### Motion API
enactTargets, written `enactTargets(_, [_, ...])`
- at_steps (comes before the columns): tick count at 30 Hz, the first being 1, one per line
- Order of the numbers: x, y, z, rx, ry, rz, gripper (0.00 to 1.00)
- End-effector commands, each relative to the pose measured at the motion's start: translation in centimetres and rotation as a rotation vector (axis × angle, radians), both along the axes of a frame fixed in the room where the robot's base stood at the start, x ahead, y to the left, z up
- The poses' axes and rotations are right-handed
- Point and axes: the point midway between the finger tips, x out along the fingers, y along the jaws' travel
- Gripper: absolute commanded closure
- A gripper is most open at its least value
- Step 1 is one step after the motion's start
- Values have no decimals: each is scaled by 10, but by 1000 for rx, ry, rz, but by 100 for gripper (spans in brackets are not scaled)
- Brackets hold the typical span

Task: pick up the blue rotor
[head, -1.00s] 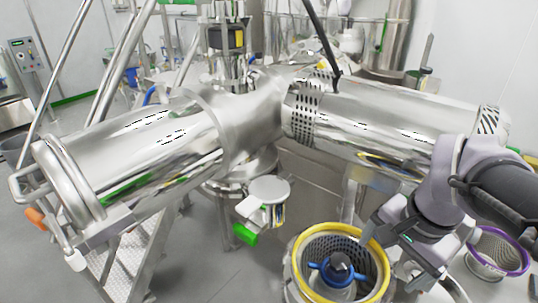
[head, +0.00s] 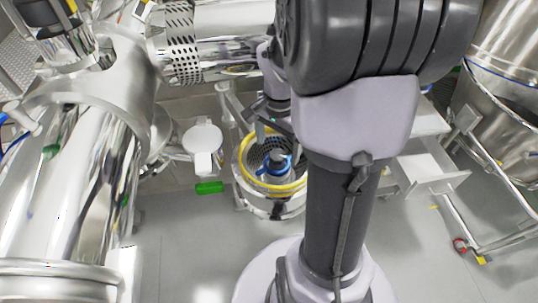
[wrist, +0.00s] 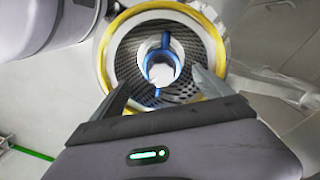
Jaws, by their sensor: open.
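The blue rotor (head: 287,164) stands inside a round mill housing with a yellow rim (head: 242,178), near the middle of the head view. It has blue arms around a pale metallic hub. In the wrist view the blue rotor (wrist: 148,66) shows inside a perforated metal basket (wrist: 126,62), within the yellow rim (wrist: 212,34). My gripper (wrist: 160,80) is open and empty, with one finger on each side of the rotor in that picture. The fingers appear above it; the exact height gap cannot be told. In the head view my gripper (head: 267,128) is partly hidden.
A large steel cylinder (head: 85,165) fills the left. A white round-topped fitting (head: 203,137) and a green part (head: 209,188) are left of the housing. An open drawer (head: 437,168) and steel vessel (head: 505,95) stand at right. Floor in front is clear.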

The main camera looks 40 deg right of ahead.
Motion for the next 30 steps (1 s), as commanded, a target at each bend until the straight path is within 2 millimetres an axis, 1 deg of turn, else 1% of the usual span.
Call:
enactTargets(1, [0,0,-7,1,1,0,11])
enactTargets(4, [0,0,-18,2,1,0,11])
enactTargets(9, [2,-3,-52,2,1,0,11])
enactTargets(10, [2,-3,-57,2,1,0,11])
enactTargets(13, [2,-3,-63,0,0,0,11])
enactTargets(18, [3,-3,-63,-1,-1,0,11])
enactTargets(20, [3,-3,-63,-1,-1,0,21])
enactTargets(24, [3,-3,-62,-1,-1,1,48])
enactTargets(29, [3,-3,-62,-1,-1,1,79])
enactTargets(30, [3,-3,-62,-1,-1,1,87])
